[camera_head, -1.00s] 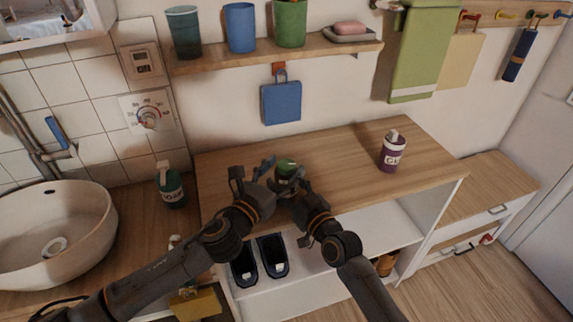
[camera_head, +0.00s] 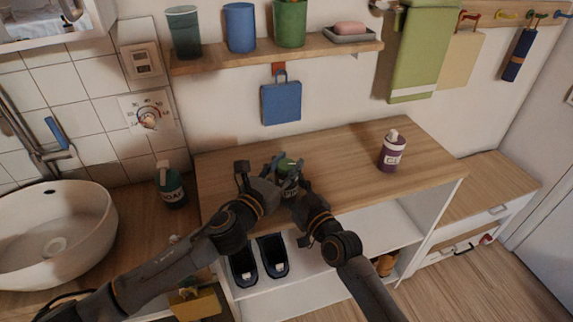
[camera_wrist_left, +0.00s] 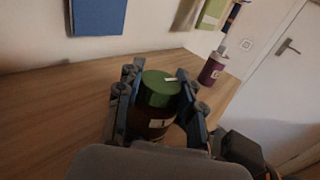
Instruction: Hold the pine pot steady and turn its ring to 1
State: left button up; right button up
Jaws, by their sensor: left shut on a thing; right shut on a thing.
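The pine pot (camera_head: 290,193) is a dark brown jar with a pale label and a green ring (camera_head: 287,165) on top. It stands near the front left of the wooden counter. In the left wrist view the green ring (camera_wrist_left: 155,90) carries a short white mark on its right side, and part of the pot's label (camera_wrist_left: 158,123) shows. My left gripper (camera_head: 284,168) is shut with its fingers on both sides of the pot's upper part. My right gripper (camera_head: 291,188) is shut on the pot from the front right; its exact contact is partly hidden. The ring's numbers are too small to read.
A purple bottle (camera_head: 392,152) stands farther right on the counter (camera_head: 340,150). Cups and a soap dish (camera_head: 350,36) sit on the shelf above. A green bottle (camera_head: 171,186) and a basin (camera_head: 50,235) are on the left. The counter between pot and purple bottle is clear.

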pick_arm(q)
jog(key=shift+m+h, duration=0.4)
jog(key=m+g+h, duration=0.2)
jog(key=g+h, duration=0.1)
jog(key=shift+w+a+m+g+h, duration=0.1)
jog(key=shift+m+g+h, duration=0.2)
jog(key=shift+m, duration=0.1)
jog(key=m+g+h, duration=0.3)
jog(key=g, duration=0.1)
jog(key=shift+m+g, duration=0.3)
jog(key=shift+g, duration=0.1)
jog(key=m+g, duration=0.3)
jog(key=g, duration=0.1)
jog(key=m+g+h, duration=0.1)
jog(key=m+g, duration=0.1)
jog(key=g, duration=0.2)
jog(key=shift+w+m+g, duration=0.1)
jog(key=shift+m+g, duration=0.2)
jog(key=shift+m, duration=0.1)
jog(key=shift+g, duration=0.3)
jog(key=shift+m+g, duration=0.4)
jog(key=shift+g, duration=0.1)
jog(key=o, duration=1.2)
jog(key=shift+s, duration=0.25)
